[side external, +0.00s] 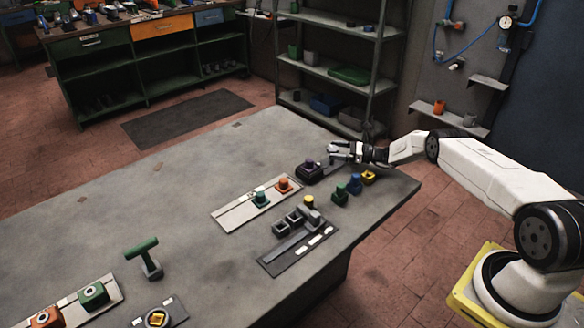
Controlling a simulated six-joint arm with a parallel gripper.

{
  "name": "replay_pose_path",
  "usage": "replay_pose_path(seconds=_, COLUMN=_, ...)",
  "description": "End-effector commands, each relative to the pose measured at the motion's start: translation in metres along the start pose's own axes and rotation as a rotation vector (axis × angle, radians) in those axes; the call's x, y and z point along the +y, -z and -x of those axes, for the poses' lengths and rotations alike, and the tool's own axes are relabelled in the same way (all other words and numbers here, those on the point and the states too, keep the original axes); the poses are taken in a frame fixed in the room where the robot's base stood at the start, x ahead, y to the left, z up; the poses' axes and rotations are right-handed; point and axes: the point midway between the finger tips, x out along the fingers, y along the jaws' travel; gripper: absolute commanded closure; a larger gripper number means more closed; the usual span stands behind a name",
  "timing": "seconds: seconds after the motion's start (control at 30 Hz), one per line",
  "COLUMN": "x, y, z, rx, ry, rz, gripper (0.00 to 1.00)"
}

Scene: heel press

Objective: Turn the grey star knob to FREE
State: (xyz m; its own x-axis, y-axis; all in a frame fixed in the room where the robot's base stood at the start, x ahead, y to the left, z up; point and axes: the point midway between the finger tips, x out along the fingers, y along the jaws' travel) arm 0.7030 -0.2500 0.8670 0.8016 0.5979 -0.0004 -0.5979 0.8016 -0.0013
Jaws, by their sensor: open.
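I cannot clearly pick out a grey star knob or the word FREE in the side external view. A yellow diamond-shaped knob (157,319) sits on a grey plate (174,308) at the front edge of the picture, partly cut off. A dark block with a purple top (309,171) stands near the far right of the bench. My gripper (332,151) is open just behind and right of this dark block, its fingers pointing left. It appears empty and far from the yellow knob.
The grey bench (180,205) is clear in its middle left. A green T-handle (143,256) stands upright at the front. A pale strip (235,214) carries green and orange knobs. A dark plate (285,256) holds grey blocks. Small blue, green and yellow pieces stand near my gripper.

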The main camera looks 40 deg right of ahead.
Motion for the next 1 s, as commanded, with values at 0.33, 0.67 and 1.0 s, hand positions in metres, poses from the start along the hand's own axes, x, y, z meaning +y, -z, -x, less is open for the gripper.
replay_pose_path(seconds=0.33, x=0.000, y=0.000, z=0.044, rx=-0.001, ry=0.002, rz=-0.003, gripper=0.05)
replay_pose_path(seconds=0.67, x=0.001, y=0.000, z=0.064, rx=-0.001, ry=-0.001, rz=-0.001, gripper=0.05)
replay_pose_path(seconds=1.0, x=0.001, y=0.000, z=0.064, rx=0.000, ry=-0.001, rz=0.004, gripper=0.43)
